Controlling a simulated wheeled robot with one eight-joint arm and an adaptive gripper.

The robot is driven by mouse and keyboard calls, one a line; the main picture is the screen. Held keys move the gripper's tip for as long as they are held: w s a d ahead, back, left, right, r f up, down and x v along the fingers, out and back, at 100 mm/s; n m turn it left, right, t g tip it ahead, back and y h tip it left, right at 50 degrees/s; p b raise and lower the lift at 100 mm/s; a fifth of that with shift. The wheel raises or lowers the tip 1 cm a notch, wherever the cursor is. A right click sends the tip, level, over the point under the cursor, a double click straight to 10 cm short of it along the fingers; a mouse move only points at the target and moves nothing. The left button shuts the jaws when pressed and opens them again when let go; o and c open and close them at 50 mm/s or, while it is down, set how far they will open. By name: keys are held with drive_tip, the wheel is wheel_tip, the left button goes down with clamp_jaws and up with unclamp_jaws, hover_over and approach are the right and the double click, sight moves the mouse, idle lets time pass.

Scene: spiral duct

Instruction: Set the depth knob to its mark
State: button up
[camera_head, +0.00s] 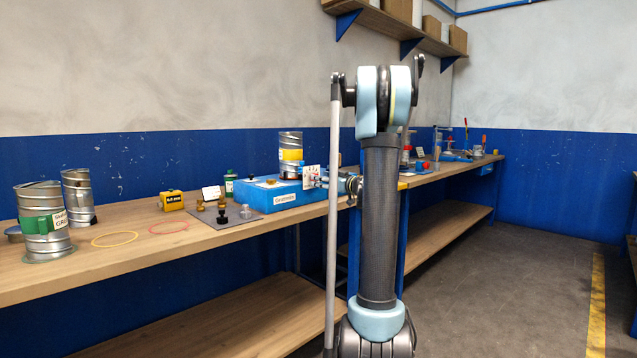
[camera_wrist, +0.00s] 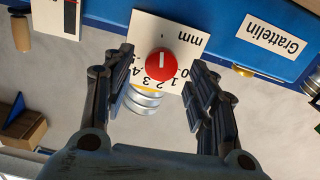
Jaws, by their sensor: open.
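The depth knob (camera_wrist: 160,65) is a round red knob with a white line, on a white dial plate (camera_wrist: 190,38) marked "mm" with several numbers along one side. The white line runs roughly up and down in the wrist view. The plate is on a blue machine (camera_wrist: 235,20) labelled "Grattelin"; the machine (camera_head: 255,197) and plate (camera_head: 311,175) also show in the head view. My gripper (camera_wrist: 161,68) is open, with one finger on each side of the knob in the picture and no clear contact. The fingers hide parts of the plate's edges. Any separate target mark is not clear.
A metal duct piece (camera_head: 290,143) stands on the machine. On the wooden bench (camera_head: 130,255) are more ducts (camera_head: 78,197), a yellow box (camera_head: 171,200), coloured rings (camera_head: 115,239) and brass parts on a dark mat (camera_head: 238,216). Open floor (camera_head: 500,280) lies to the right.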

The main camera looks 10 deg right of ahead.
drive_tip(key=x, duration=0.3)
drive_tip(key=c, duration=1.1)
drive_tip(key=shift+o, duration=0.2)
drive_tip(key=shift+d, duration=0.1)
